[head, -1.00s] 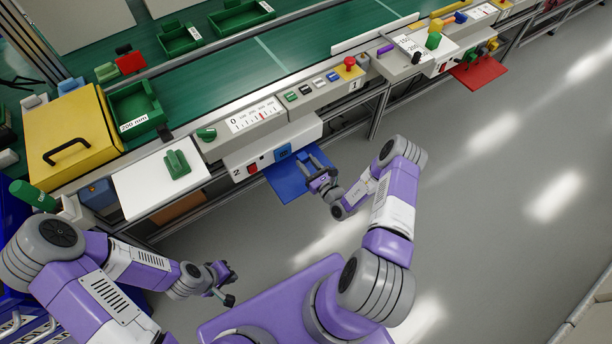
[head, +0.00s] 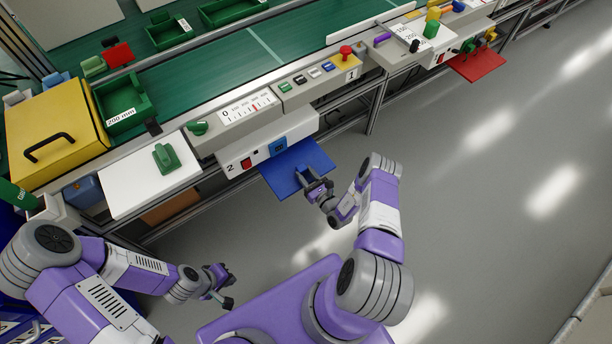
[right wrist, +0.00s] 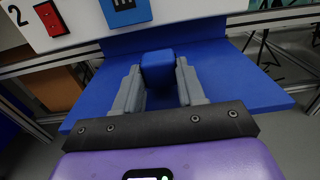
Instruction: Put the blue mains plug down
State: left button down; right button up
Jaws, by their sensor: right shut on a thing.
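The blue mains plug (right wrist: 158,68) is a small blue block between the fingers of my right gripper (right wrist: 160,88) in the right wrist view. My right gripper is shut on it, over the blue shelf (right wrist: 240,75). In the head view my right gripper (head: 314,181) is at the front part of the blue shelf (head: 285,167); the plug is hard to tell from the shelf there. I cannot tell whether the plug touches the shelf. My left gripper (head: 224,287) looks open and empty, low at the left, away from the cabinets.
Above the blue shelf is a white panel marked 2 with a red switch (head: 246,163) and a blue socket (head: 278,148). A white shelf (head: 135,190) with a green block (head: 166,157) is to the left. A red shelf (head: 478,65) is far right. Open floor lies right.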

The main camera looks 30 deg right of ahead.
jog(key=shift+f, duration=0.5)
jog(key=o, duration=1.2)
jog(key=shift+c, duration=0.2)
